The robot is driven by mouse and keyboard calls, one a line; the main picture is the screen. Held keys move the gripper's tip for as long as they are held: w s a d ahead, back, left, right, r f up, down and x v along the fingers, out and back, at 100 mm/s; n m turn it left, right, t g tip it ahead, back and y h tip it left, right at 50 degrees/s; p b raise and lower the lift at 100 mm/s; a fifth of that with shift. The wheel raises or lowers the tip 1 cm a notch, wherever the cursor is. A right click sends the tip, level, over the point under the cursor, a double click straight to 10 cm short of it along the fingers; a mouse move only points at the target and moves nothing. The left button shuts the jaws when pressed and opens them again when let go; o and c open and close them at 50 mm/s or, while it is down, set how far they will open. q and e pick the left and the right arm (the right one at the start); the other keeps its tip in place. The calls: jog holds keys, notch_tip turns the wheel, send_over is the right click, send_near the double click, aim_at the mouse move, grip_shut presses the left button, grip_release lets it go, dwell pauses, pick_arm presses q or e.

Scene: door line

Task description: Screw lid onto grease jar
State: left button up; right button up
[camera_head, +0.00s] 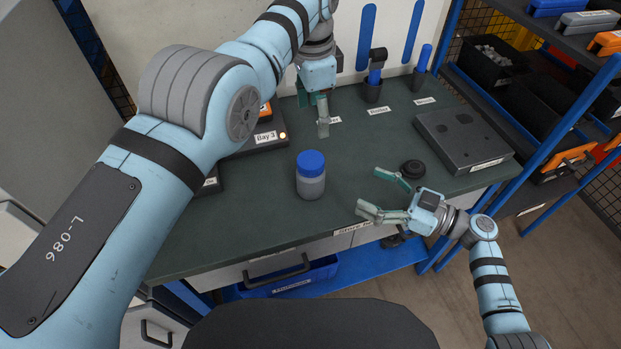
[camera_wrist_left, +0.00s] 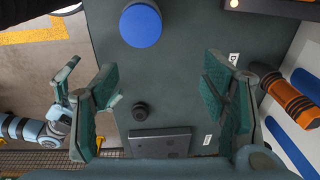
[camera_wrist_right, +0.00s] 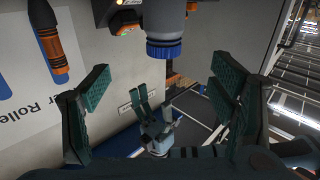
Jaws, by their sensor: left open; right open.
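The grease jar (camera_head: 311,186) stands upright on the green bench top, with a grey body. A blue lid (camera_head: 311,162) sits on its top; I cannot tell how tight it is. The lid also shows in the left wrist view (camera_wrist_left: 141,25), and upside down with the jar in the right wrist view (camera_wrist_right: 164,49). My left gripper (camera_head: 314,118) is open and empty, pointing down behind the jar and apart from it. My right gripper (camera_head: 369,190) is open and empty, low to the right of the jar, its fingers towards it but not touching.
A round black knob-like piece (camera_head: 412,168) lies just behind my right gripper. A dark grey box (camera_head: 464,138) sits at the bench's right end. A Bay 3 unit (camera_head: 262,137) stands left of my left gripper. Dark cups (camera_head: 373,92) line the back.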

aim_at(322, 170)
pick_arm(q)
jog(key=s+f, duration=0.2)
jog(key=shift+s+a+f+g, duration=0.25)
jog(key=shift+s+f+g, duration=0.05)
jog(key=shift+g, duration=0.1)
pick_arm(e)
jog(key=shift+s+r, duration=0.25)
pick_arm(q)
jog(key=shift+s+r, duration=0.1)
jog(key=shift+s, duration=0.05)
pick_arm(e)
jog(key=shift+s+a+r, duration=0.1)
jog(key=shift+s, duration=0.05)
pick_arm(q)
jog(key=shift+w+a, duration=0.25)
pick_arm(e)
jog(key=shift+w+a, duration=0.3)
jog(key=shift+a, duration=0.05)
jog(key=x, duration=1.4)
pick_arm(q)
jog(key=shift+w, duration=0.1)
pick_arm(e)
grip_shut()
pick_arm(q)
jog(key=n, duration=0.4)
jog(key=shift+r+n, duration=0.2)
jog(key=shift+n, duration=0.2)
jog(key=shift+f, duration=0.15)
